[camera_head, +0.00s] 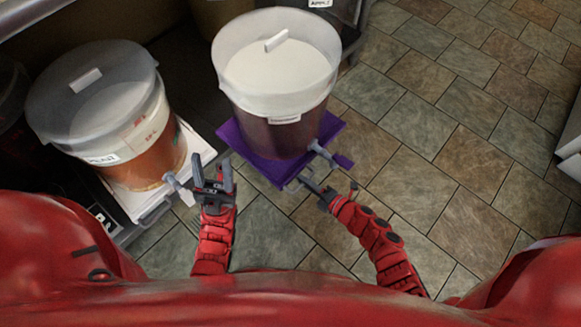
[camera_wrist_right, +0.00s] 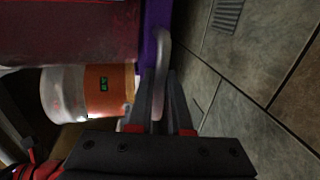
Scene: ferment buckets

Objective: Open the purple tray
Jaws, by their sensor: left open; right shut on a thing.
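The purple tray (camera_head: 265,168) is in the middle of the head view, under a large bucket (camera_head: 282,125) of dark red liquid with a pale lid. It projects over the tiled floor. Its metal handle (camera_head: 292,186) is at the front edge. My right gripper (camera_head: 312,184) is shut on this handle. In the right wrist view the fingers (camera_wrist_right: 160,100) close around the curved handle (camera_wrist_right: 163,55), beside the purple tray edge (camera_wrist_right: 151,30). My left gripper (camera_head: 212,176) is open and empty, left of the tray, near the tap of the left bucket.
A bucket (camera_head: 110,105) of orange liquid stands on a white tray (camera_head: 130,200) at the left. A tap (camera_head: 320,150) sticks out from the middle bucket, above my right gripper. Tiled floor (camera_head: 420,130) is clear at the right. More containers stand at the back.

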